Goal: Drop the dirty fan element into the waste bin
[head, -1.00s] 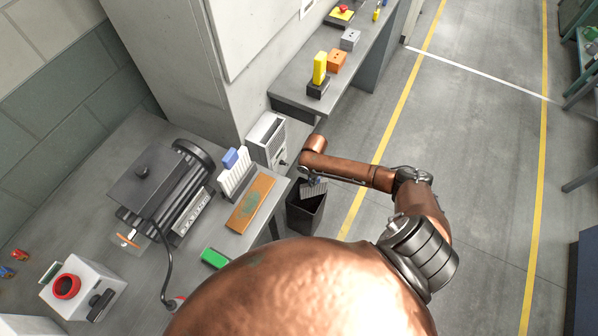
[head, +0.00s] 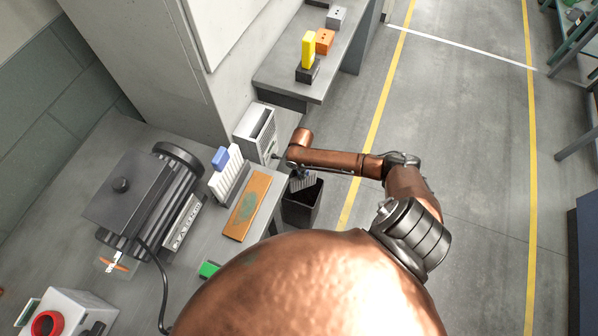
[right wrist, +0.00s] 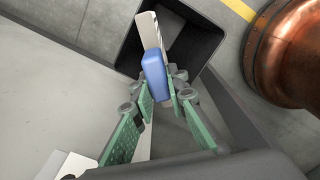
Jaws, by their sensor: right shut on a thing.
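The dirty fan element (head: 303,182) is a grey finned piece at the mouth of the black waste bin (head: 303,206) in the head view. My right gripper (head: 300,171) is above it, pointing down. In the right wrist view, its green-padded fingers (right wrist: 160,95) are shut on the element's blue handle (right wrist: 154,72). The element's pale plate (right wrist: 149,29) shows beyond the handle, over the dark bin opening (right wrist: 184,35). How deep the element sits relative to the rim is unclear. My left gripper is not in view.
The table beside the bin holds a white finned element with a blue handle (head: 228,175), an orange-brown board (head: 247,205) and a dark pump (head: 145,198). A grey-white vented box (head: 257,133) stands close behind the gripper. Open floor lies right of the bin.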

